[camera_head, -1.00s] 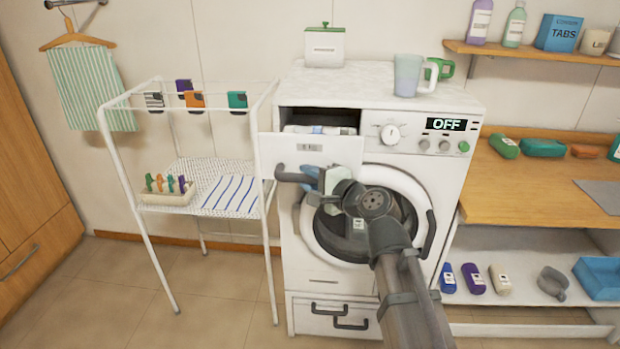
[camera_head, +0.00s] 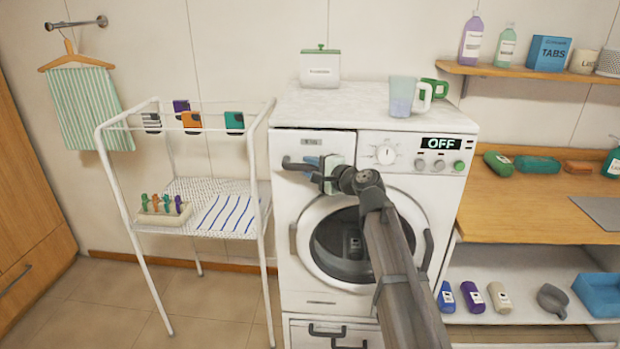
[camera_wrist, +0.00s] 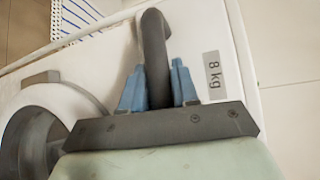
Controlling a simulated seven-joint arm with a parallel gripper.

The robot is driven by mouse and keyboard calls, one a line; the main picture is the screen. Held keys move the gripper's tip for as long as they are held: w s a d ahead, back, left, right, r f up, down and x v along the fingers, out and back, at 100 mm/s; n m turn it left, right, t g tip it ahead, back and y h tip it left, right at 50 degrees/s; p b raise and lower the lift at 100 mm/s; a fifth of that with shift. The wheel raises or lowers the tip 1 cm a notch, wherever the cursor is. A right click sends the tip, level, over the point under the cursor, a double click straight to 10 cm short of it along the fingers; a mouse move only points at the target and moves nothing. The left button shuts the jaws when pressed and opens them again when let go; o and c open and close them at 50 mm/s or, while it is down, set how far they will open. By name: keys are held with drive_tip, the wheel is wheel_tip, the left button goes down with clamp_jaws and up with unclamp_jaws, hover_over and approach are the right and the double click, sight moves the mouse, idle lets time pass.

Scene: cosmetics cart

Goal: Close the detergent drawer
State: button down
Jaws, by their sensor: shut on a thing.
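The detergent drawer (camera_head: 287,144) is at the upper left of the white washing machine (camera_head: 300,265). My gripper (camera_head: 316,163) is shut on the handle. In the wrist view, the blue fingertips (camera_wrist: 158,88) stand on both sides of the dark handle bar (camera_wrist: 155,50). An "8 kg" label (camera_wrist: 213,75) is on the white front beside them. My arm covers part of the round door.
A drying rack (camera_head: 255,190) stands close on the machine's left. A jug (camera_head: 402,97), a green cup and a white box (camera_head: 320,68) stand on the machine's top. A wooden counter (camera_head: 520,205) is on the right. The lower drawer (camera_head: 300,335) has its own handle.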

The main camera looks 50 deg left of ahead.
drive_tip(key=shift+w+a, duration=0.95)
drive_tip(key=shift+a, duration=0.05)
drive_tip(key=shift+w+r, duration=0.1)
drive_tip(key=c, duration=0.9)
unclamp_jaws()
drive_tip(key=d, duration=0.4)
drive_tip(key=d+r, duration=0.1)
drive_tip(key=d, duration=0.8)
drive_tip(key=shift+d+r, duration=0.35)
drive_tip(key=shift+r, duration=0.05)
